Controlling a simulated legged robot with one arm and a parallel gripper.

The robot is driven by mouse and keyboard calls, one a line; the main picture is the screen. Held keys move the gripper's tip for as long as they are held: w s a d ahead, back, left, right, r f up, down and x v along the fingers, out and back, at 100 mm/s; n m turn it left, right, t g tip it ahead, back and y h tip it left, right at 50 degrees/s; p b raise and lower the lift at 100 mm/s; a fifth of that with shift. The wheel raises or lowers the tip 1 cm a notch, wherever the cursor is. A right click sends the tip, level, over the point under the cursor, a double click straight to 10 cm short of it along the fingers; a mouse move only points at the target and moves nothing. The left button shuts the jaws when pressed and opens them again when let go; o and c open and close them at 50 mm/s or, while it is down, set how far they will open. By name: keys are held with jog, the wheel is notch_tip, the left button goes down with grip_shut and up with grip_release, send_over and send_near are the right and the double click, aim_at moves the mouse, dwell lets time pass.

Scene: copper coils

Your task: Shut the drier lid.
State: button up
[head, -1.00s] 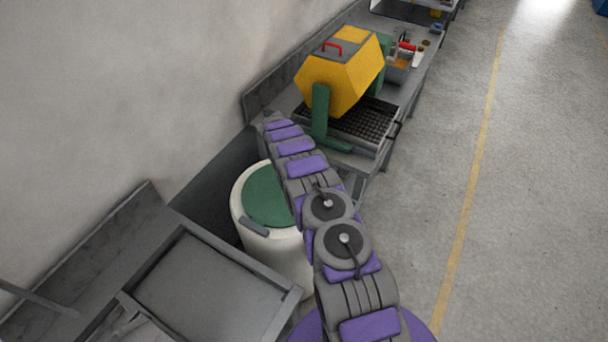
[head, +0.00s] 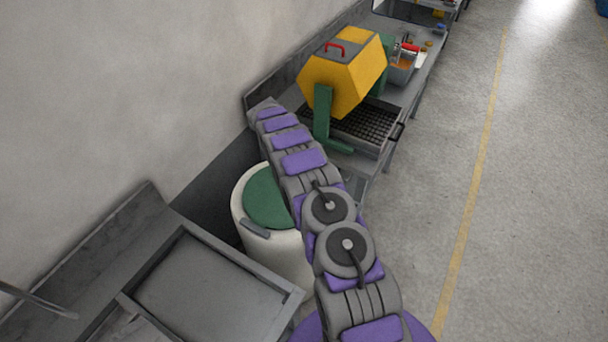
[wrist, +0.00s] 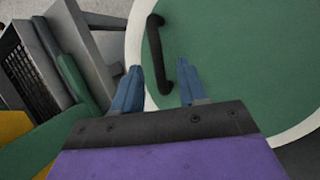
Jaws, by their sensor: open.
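The drier is a cream round drum (head: 280,255) with a green round lid (head: 266,195), standing between the benches in the head view. The lid looks level within the pale rim; whether it is fully shut I cannot tell. The head view does not show the fingers.
A yellow tumbling barrel (head: 343,75) on green supports stands over a black grid tray (head: 365,125) on the far bench. A grey bench with a recessed tray (head: 205,285) is at the front left. The wall is at left; open floor (head: 530,200) lies right.

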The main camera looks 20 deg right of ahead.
jog(key=v, duration=1.1)
jog(key=shift+d, duration=0.25)
jog(key=shift+w+r, duration=0.1)
jog(key=shift+r, duration=0.05)
